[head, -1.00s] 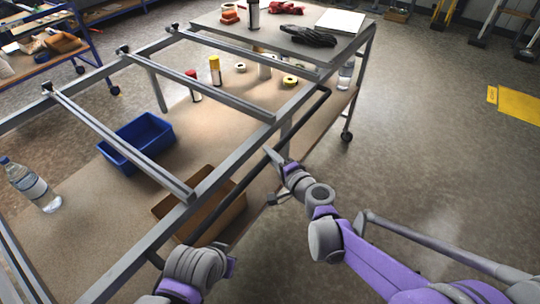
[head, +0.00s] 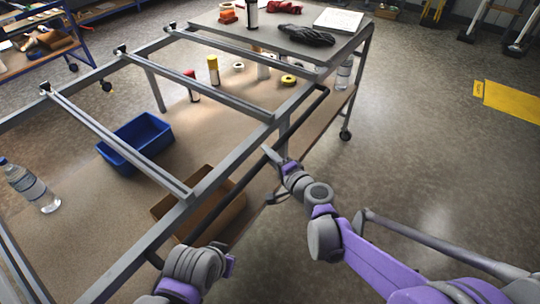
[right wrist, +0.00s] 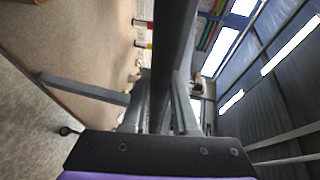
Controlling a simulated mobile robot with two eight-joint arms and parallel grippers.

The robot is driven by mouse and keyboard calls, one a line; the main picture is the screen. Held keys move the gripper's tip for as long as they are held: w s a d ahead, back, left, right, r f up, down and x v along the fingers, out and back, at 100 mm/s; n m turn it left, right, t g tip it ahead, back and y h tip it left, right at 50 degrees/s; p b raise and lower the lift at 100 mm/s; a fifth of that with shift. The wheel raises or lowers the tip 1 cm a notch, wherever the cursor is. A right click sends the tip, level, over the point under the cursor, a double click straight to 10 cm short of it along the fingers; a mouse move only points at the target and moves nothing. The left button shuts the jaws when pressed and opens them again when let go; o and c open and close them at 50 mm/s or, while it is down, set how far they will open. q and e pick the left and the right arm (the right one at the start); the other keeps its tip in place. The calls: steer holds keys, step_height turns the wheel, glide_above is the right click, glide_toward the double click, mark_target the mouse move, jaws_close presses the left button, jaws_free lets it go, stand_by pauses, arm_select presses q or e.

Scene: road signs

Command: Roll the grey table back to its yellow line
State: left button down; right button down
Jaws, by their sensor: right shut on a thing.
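The grey table (head: 205,192) is a wheeled metal frame with cross bars, a lower brown shelf and a small grey top at its far end. A dark handle bar (head: 304,113) runs along its right side. My right gripper (head: 272,158) is shut on this handle bar, which also runs up the middle of the right wrist view (right wrist: 170,70). My left arm's end is at the bottom of the head view, close to the near end of the handle; its jaws are hidden. A yellow floor marking (head: 510,101) lies at the right, apart from the table.
A blue bin (head: 137,141), a cardboard box (head: 222,218), a water bottle (head: 32,186) and rolls stand on the lower shelf. Black gloves (head: 306,36) and a white board (head: 339,20) lie on top. A blue rack (head: 40,67) is at far left.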

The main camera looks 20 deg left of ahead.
steer(key=shift+d, duration=0.1)
steer(key=c, duration=0.7)
jaws_free()
steer(key=shift+w, duration=0.15)
steer(key=v, duration=1.1)
steer(key=s+d+n+g+h+p, duration=0.2)
steer(key=s+d+h, duration=0.2)
steer(key=s+d, duration=0.3)
steer(key=s+d+n+g+h+p, duration=0.1)
steer(key=s+d+n+h+p, duration=0.2)
steer(key=s+d, duration=0.3)
steer(key=s+d+r+n+g+h+p, duration=0.1)
steer(key=s+d+n+g+h+p, duration=0.1)
steer(key=s+d, duration=0.5)
steer(key=shift+s+d+n+g+h+p, duration=0.2)
steer(key=shift+d+h+p, duration=0.15)
steer(key=shift+d+h, duration=0.55)
steer(key=shift+s+d+n+g+h+p, duration=0.15)
steer(key=shift+d+h+p, duration=0.3)
steer(key=shift+d, duration=0.85)
